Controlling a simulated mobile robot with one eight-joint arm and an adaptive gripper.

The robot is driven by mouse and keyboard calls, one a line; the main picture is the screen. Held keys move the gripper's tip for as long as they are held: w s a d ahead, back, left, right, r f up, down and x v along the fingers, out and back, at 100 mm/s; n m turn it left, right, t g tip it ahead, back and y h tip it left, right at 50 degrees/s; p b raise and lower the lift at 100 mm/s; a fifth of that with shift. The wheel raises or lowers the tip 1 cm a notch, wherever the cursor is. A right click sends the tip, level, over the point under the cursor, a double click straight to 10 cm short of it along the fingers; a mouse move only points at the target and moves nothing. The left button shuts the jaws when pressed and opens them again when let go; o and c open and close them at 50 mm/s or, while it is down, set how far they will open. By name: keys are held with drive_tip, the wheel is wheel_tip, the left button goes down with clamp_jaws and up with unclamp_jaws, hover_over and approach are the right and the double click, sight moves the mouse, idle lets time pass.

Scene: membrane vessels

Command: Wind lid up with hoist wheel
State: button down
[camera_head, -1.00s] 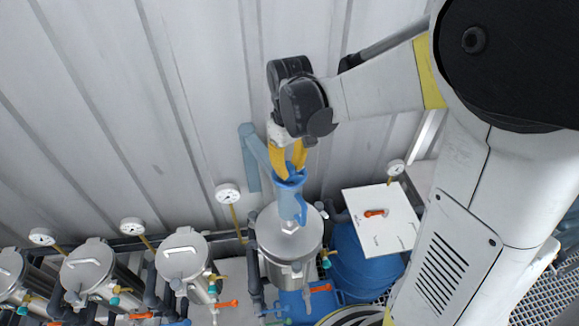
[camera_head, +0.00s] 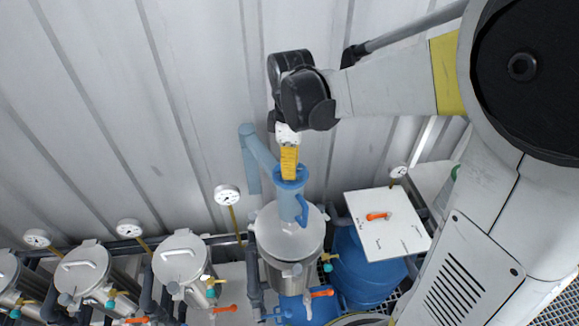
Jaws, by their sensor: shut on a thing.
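The blue hoist (camera_head: 258,152) has a post and arm at the wall, ending above a steel vessel (camera_head: 288,275). Its blue hoist wheel (camera_head: 291,177) sits on top of a blue vertical body with a curved loop on its right. The round grey lid (camera_head: 290,232) lies below the hoist, at the top of the vessel; whether there is a gap under it I cannot tell. My gripper (camera_head: 289,174) points down with yellow fingers and is shut on the hoist wheel from above. The fingers hide part of the wheel.
Several smaller lidded vessels (camera_head: 180,256) stand in a row at left, with gauges (camera_head: 228,195) and orange-handled valves. A blue drum (camera_head: 362,272) with a white board (camera_head: 387,224) on top stands close at right. The corrugated wall (camera_head: 120,110) is behind.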

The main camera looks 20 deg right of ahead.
drive_tip(key=shift+n+b, duration=0.3)
drive_tip(key=shift+n, duration=1.3)
drive_tip(key=c, duration=1.2)
unclamp_jaws()
drive_tip(key=shift+r, duration=0.1)
wheel_tip(320, 180, up, 12)
drive_tip(key=shift+f, duration=0.1)
